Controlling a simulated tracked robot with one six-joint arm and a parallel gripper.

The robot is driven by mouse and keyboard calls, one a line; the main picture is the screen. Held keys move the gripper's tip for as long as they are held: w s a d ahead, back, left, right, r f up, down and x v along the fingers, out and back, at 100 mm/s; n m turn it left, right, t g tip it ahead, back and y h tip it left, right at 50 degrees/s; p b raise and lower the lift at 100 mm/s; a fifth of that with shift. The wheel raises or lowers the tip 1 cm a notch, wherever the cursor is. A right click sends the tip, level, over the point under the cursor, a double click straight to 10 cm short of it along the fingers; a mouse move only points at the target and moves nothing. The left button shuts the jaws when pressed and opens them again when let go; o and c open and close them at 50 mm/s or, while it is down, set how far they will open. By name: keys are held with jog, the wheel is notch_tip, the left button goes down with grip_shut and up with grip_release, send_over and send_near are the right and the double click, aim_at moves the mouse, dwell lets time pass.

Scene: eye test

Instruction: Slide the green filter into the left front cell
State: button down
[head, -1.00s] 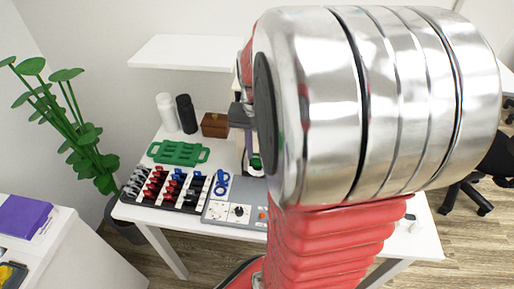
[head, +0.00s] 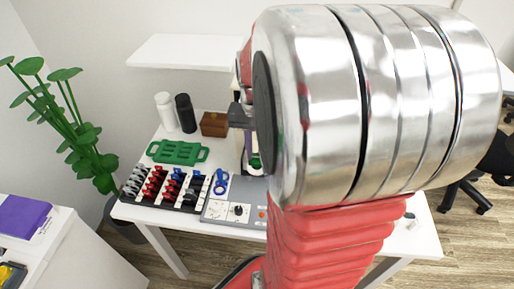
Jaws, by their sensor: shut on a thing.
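My gripper (head: 249,148) is partly in view at the left edge of my large silver arm link, which hides much of it. It points down over the right part of the table and is shut. A small green piece (head: 255,161), which looks like the green filter, shows at its lower end, partly hidden by my arm. I cannot make out the left front cell or what holds it. Whether the green piece touches anything below is hidden.
A grey box with a knob (head: 222,211), a blue looped object (head: 221,181), a green tray (head: 203,155), white and black bottles (head: 186,114) and a brown box (head: 213,124) share the white table.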

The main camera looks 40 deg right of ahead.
jog(key=shift+f, duration=1.4)
jog(key=c, duration=1.6)
grip_release()
jog(key=shift+o, duration=0.2)
notch_tip(320, 180, up, 14)
jog(key=shift+f, duration=0.15)
